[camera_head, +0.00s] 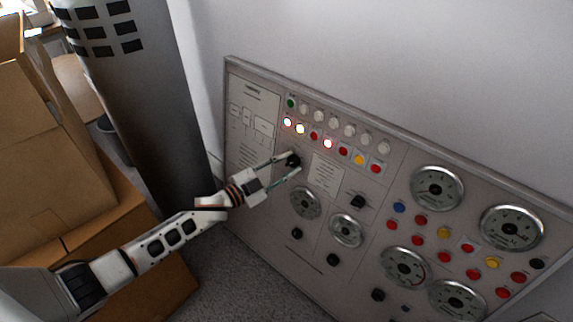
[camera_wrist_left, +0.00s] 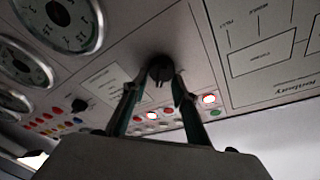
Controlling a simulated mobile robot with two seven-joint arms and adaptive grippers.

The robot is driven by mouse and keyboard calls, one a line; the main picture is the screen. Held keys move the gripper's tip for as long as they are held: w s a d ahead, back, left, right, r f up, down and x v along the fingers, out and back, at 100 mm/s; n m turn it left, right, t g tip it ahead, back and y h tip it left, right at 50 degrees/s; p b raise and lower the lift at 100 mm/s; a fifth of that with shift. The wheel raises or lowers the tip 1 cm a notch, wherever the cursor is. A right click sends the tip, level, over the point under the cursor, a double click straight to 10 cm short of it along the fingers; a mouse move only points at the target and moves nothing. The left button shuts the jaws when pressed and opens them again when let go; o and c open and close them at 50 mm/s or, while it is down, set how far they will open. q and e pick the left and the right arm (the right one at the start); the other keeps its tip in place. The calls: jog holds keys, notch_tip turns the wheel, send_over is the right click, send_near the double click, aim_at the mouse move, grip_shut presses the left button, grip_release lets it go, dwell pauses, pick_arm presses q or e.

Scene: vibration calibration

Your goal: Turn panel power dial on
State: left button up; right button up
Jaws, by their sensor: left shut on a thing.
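The grey control panel (camera_head: 262,205) leans against the wall in the head view. A black dial (camera_head: 293,159) sits in its upper left part, just below the rows of lamps. My left gripper (camera_head: 292,163) reaches the panel with its fingers on either side of this dial. The left wrist view shows the dial (camera_wrist_left: 160,70) between the two fingertips of the gripper (camera_wrist_left: 160,76), which is shut on it. The fingers partly cover the dial's sides. Several lamps near it glow red, yellow or white. My right gripper is in neither view.
Other black knobs (camera_head: 358,201) and round gauges (camera_head: 346,231) lie to the right of and below the dial. Cardboard boxes (camera_head: 60,165) stand at the left, beside a grey column (camera_head: 140,100). Carpet (camera_head: 250,275) shows below the panel.

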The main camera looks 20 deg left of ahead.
pick_arm(q)
jog(key=shift+m, duration=0.4)
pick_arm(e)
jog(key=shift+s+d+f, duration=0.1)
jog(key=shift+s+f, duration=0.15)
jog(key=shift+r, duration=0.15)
pick_arm(q)
jog(key=o, duration=1.1)
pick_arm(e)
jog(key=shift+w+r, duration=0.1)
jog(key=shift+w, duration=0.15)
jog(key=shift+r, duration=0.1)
pick_arm(q)
jog(key=v, duration=1.2)
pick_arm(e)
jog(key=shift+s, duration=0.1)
